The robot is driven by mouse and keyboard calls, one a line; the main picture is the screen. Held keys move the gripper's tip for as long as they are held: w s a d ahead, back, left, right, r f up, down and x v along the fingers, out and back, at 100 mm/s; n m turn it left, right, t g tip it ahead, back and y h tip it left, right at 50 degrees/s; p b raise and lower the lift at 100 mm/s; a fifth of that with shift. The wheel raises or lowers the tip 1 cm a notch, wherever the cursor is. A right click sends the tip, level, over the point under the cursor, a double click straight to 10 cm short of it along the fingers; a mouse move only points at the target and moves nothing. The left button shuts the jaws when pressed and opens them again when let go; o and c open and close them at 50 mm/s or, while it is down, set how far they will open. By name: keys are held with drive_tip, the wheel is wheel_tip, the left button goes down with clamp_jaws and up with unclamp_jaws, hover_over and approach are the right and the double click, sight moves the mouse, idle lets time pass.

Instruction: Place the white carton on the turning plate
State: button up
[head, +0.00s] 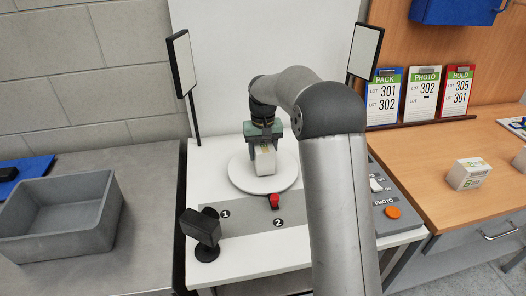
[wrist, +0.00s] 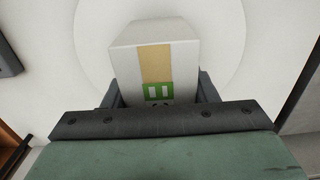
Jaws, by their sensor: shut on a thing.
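The white carton (head: 265,163) has a tan strip and a green label. It is between the fingers of my gripper (head: 264,150), over the round white turning plate (head: 241,180). In the wrist view the carton (wrist: 138,42) sits between the two dark fingers of my gripper (wrist: 159,92), which are shut on it. The plate (wrist: 235,70) shows behind and around it. I cannot tell whether the carton's base touches the plate. My arm comes in from the right and hides part of the area right of the plate.
A small black camera (head: 202,228) stands front left. Two lamp panels (head: 181,62) flank the plate. A grey bin (head: 62,217) is at left. Another white carton (head: 466,174) lies on the wooden counter, below lot cards (head: 424,92).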

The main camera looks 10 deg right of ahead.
drive_tip(key=shift+f, duration=0.25)
drive_tip(key=shift+f, duration=0.2)
drive_tip(key=o, duration=1.2)
